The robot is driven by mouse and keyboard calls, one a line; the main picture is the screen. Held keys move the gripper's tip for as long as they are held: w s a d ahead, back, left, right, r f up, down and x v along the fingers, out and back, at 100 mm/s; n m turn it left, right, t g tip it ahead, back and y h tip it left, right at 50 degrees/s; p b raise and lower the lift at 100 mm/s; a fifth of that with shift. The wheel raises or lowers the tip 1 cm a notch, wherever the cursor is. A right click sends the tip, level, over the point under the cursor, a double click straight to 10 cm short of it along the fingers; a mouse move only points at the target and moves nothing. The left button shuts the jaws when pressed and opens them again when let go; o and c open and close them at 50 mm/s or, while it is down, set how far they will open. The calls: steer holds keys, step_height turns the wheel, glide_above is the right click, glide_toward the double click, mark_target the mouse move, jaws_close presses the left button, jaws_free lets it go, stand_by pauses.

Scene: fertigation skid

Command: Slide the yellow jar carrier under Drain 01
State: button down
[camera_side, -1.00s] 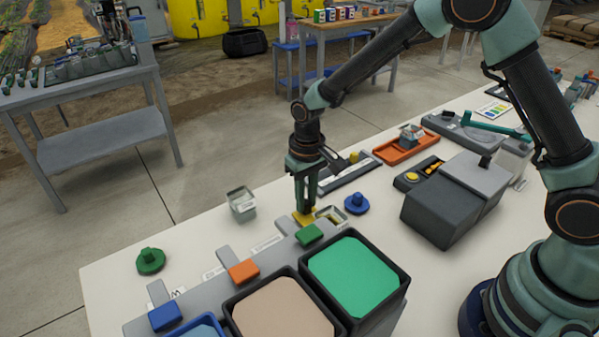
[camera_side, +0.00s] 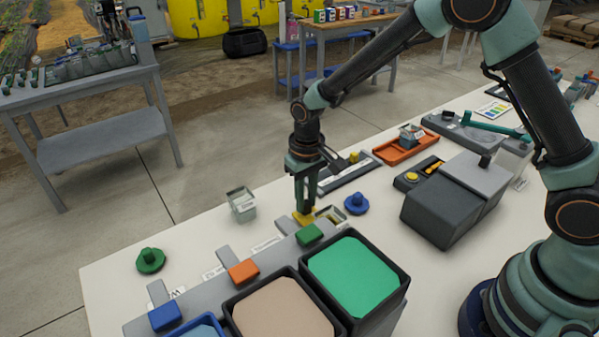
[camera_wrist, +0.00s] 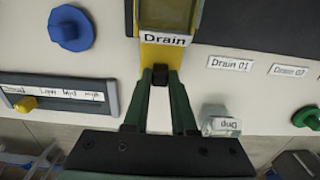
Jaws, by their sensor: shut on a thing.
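The yellow jar carrier (camera_side: 300,218) lies on the white bench beside the grey block, next to the green tap block (camera_side: 309,235). In the wrist view the carrier (camera_wrist: 163,56) bears a label reading "Drain", and its open-topped holder runs off the top edge. My gripper (camera_side: 306,207) reaches down to the carrier's near end. In the wrist view my gripper (camera_wrist: 160,78) is shut on its small dark grip. The Drain 01 label (camera_wrist: 230,63) is right of the carrier, with the Drain 02 label (camera_wrist: 288,70) further right.
A labelled clear jar (camera_side: 241,205) stands close to my gripper. A blue knobbed cap (camera_side: 357,203) and a green one (camera_side: 150,261) lie on the bench.

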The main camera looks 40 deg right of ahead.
steer(key=a, duration=1.1)
steer(key=c, duration=0.7)
jaws_free()
steer(key=shift+r, duration=0.15)
step_height(320, 180, up, 12)
steer(key=shift+f, duration=0.1)
